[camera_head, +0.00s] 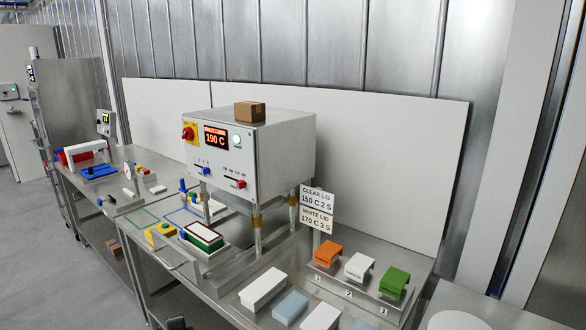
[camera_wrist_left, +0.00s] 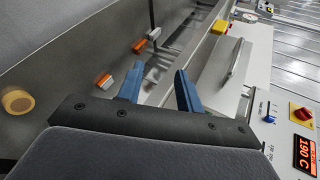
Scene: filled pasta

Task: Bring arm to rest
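My left gripper (camera_wrist_left: 158,82) shows in the left wrist view as two blue fingers standing apart, with nothing between them. A dark part at the bottom edge of the head view may belong to my arm, but I cannot tell. The left gripper is beside the machine (camera_wrist_left: 285,110), whose 190 C display shows at the right of the wrist view. The same machine (camera_head: 250,160) stands on the metal bench in the head view. My right gripper is not in view.
Orange, white and green holders (camera_head: 360,267) stand at the bench's right, behind white and bluish boxes (camera_head: 264,288). A sign (camera_head: 317,210) stands beside the machine. Open floor (camera_head: 60,270) lies left of the bench.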

